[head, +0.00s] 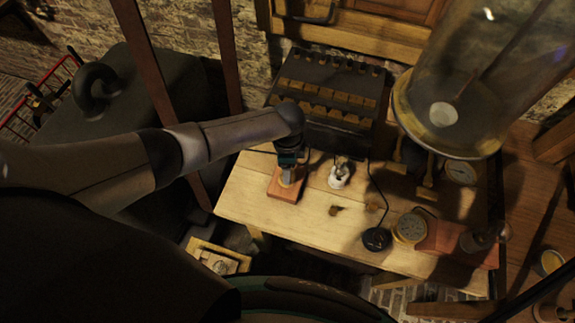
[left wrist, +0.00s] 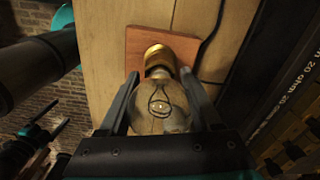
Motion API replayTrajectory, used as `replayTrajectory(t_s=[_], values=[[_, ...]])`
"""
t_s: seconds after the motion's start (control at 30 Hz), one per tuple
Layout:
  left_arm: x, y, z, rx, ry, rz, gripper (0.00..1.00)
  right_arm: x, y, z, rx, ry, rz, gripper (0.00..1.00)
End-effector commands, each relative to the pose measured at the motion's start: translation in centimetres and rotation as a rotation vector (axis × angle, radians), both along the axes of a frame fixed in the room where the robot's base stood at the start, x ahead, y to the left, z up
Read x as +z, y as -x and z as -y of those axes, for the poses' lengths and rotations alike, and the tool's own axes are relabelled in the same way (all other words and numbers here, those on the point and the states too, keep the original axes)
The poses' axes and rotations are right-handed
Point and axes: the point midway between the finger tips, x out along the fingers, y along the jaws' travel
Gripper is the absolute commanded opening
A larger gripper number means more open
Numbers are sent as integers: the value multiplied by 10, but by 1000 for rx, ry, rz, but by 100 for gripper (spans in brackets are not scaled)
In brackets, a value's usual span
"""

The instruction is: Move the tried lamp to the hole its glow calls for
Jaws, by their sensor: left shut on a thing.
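A clear glass lamp (left wrist: 160,108) with a looped dark filament stands in a brass socket (left wrist: 159,58) on a reddish wooden block (left wrist: 135,45). Its glass shows a small pale spot, but I cannot tell a glow from a reflection. My left gripper (left wrist: 158,92) is shut on the lamp, one finger on each side of the glass. In the head view my left gripper (head: 288,160) is above the wooden block (head: 284,190) at the table's left, and mostly hides the lamp. I cannot make out lamp holes clearly. My right gripper is not in view.
A dark box with rows of wooden pieces (head: 330,95) stands at the table's back. A small white fitting (head: 339,175) is right of the block. A wooden tray (head: 205,245) is below left.

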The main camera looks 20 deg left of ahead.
Motion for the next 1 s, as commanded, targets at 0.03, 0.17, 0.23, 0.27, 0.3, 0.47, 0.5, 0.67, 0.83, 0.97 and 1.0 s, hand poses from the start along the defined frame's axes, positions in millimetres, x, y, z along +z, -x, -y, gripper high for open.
replayTrajectory(t_s=[0.03, 0.17, 0.23, 0.27, 0.3, 0.47, 0.5, 0.67, 0.83, 0.97, 1.0], values=[[2, 0, 0, 0, 0, 0, 0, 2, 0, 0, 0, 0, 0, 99], [7, 0, 0, 0, 0, 0, 0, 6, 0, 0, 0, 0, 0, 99], [9, 0, 0, -1, 0, 0, 0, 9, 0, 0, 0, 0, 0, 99], [10, 0, 0, -1, 0, 0, 0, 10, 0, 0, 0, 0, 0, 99], [11, 0, 0, -1, 0, 0, 0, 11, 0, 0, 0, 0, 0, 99], [16, 0, 0, -1, 0, 0, 0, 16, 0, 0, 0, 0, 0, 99], [17, 0, 0, -1, 0, 0, 0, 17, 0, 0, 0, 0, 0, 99], [21, 0, 0, -1, 0, 0, 0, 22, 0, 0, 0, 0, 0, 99], [23, 0, 0, -1, 0, 0, 0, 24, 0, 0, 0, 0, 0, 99], [23, 0, 0, -1, 0, 0, 0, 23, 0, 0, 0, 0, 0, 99], [23, 0, 0, -1, 0, 0, 0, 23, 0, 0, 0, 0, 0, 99]])
